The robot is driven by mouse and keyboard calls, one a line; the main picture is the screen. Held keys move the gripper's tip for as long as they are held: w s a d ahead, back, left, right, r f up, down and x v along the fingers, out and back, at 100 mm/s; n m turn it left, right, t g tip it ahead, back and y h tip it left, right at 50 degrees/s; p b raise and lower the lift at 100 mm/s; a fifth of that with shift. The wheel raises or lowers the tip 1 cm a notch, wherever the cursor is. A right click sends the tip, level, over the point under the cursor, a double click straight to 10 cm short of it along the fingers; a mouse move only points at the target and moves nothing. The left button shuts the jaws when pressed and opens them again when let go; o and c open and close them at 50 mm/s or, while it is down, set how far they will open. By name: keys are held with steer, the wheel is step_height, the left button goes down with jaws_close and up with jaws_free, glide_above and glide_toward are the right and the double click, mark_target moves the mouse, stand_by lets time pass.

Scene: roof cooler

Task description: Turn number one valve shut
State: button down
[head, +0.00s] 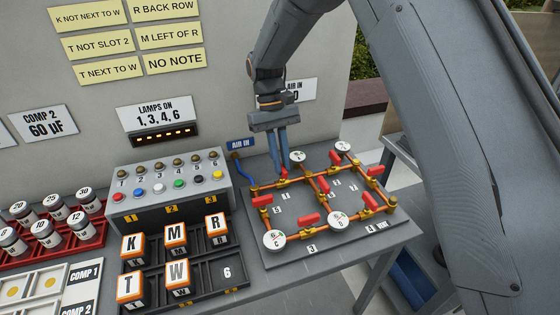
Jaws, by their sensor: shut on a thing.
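A grid of copper pipes (352,211) with brass fittings lies on a grey panel on the bench. Several red valve handles sit along the pipes. My gripper (284,167) points down at the upper left pipe, its two blue-grey fingers shut on a red handle (284,175). A small tag that looks like 1 (287,196) lies just below this pipe. The fingers partly hide the handle, so I cannot tell its exact angle. Another red handle (265,200) is on the left pipe, and a third (323,187) is on the middle pipe.
White round gauges (274,240) stand at several pipe joints, one close behind my gripper (297,157). A blue AIR IN hose (240,171) enters at left. A button box (170,190) and a black tray (237,270) with lettered blocks stand left of the panel.

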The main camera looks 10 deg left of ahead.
steer(key=shift+s, duration=0.1)
stand_by(0.3)
steer(key=c, duration=1.8)
jaws_free()
steer(key=shift+r, duration=0.1)
steer(key=shift+w+a+r, duration=0.1)
steer(key=shift+w+r, duration=0.15)
steer(key=shift+r, duration=0.15)
steer(key=b+v, duration=0.2)
steer(key=v, duration=0.4)
steer(key=shift+r, duration=0.35)
steer(key=shift+w+a, duration=0.1)
